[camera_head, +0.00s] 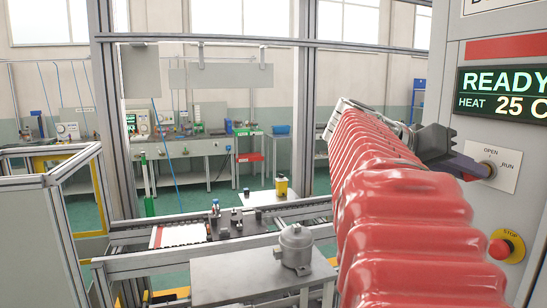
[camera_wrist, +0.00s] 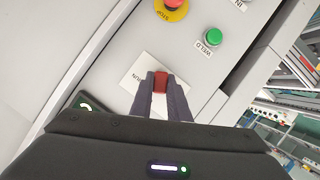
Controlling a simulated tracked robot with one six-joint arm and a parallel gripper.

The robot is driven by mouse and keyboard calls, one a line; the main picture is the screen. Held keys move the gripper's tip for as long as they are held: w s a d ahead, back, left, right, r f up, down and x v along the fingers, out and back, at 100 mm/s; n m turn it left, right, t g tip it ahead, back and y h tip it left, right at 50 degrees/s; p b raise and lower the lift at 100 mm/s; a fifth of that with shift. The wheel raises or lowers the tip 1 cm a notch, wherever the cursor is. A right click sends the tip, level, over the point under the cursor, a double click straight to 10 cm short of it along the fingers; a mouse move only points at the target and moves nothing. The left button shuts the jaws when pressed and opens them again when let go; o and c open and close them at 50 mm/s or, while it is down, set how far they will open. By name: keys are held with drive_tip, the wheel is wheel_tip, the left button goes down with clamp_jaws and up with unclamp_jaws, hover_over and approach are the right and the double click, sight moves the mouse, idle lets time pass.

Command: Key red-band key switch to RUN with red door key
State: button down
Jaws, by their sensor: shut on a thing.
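The key switch plate (camera_head: 492,165), marked OPEN and RUN, is on the grey cabinet face at the right, below a red band (camera_head: 506,46). It also shows in the wrist view (camera_wrist: 133,88). My gripper (camera_head: 478,168) reaches the plate in the head view. In the wrist view my gripper (camera_wrist: 161,88) is shut on the red door key (camera_wrist: 161,80), whose red head sits between the fingertips. The key is in front of the plate. The fingers and key hide the keyhole, so I cannot tell how far the key is in or which way it is turned.
A display (camera_head: 505,92) reads READY and HEAT 25. A red stop button (camera_head: 506,246) is below the plate, and a green WELD button (camera_wrist: 213,37) is nearby. My red-sleeved arm fills the middle right.

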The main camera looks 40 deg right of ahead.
drive_tip(key=shift+f, duration=0.1)
drive_tip(key=c, duration=1.6)
unclamp_jaws()
drive_tip(key=shift+v, duration=6.9)
